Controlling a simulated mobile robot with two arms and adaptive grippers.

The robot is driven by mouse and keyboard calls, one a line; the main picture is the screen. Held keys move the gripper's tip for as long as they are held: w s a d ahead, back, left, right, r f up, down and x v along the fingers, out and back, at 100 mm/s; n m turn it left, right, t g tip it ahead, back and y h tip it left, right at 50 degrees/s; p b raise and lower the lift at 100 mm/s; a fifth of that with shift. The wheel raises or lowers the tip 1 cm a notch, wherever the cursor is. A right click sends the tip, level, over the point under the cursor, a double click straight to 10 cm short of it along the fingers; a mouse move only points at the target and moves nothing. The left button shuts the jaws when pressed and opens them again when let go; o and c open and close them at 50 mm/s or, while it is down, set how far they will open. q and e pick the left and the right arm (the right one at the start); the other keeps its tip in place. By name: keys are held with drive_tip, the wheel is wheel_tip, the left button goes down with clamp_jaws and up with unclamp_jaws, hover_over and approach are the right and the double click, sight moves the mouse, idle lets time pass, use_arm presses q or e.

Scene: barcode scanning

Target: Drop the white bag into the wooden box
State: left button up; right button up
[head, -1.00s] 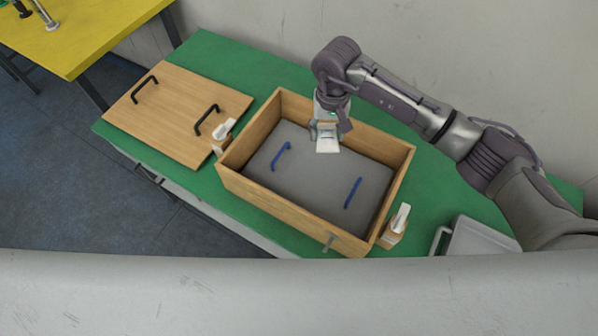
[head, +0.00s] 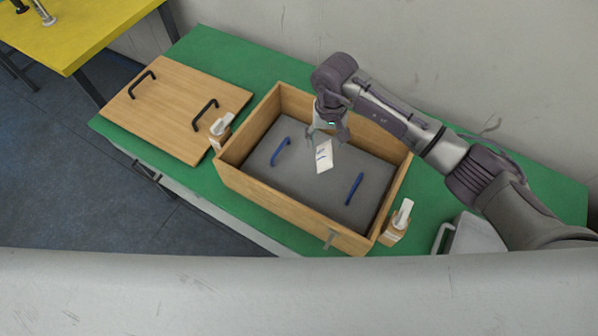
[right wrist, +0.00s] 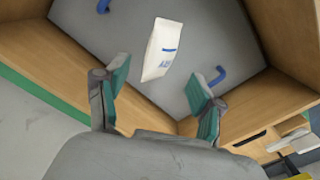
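The wooden box (head: 266,206) stands open on the green table, with a grey panel with two blue handles inside it. The white bag (head: 324,156) is inside the box's outline, below my right gripper (head: 328,137); it is tilted, and I cannot tell whether it touches the panel. In the right wrist view the bag (right wrist: 162,50), with blue print, lies beyond the fingertips, apart from them. My right gripper (right wrist: 158,83) is open and empty over the box, its fingers spread wide. My left gripper is not in view.
A wooden lid (head: 178,105) with two black handles lies left of the box on the green table (head: 220,62). Clamps stand at the box's left corner (head: 220,130) and right corner (head: 397,222). A grey-white object (head: 474,236) sits at the right. A wall rises behind the table.

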drive_tip(key=shift+o, duration=0.6)
drive_tip(key=shift+r, duration=0.15)
wheel_tip(320, 180, up, 12)
drive_tip(key=shift+f, duration=0.2)
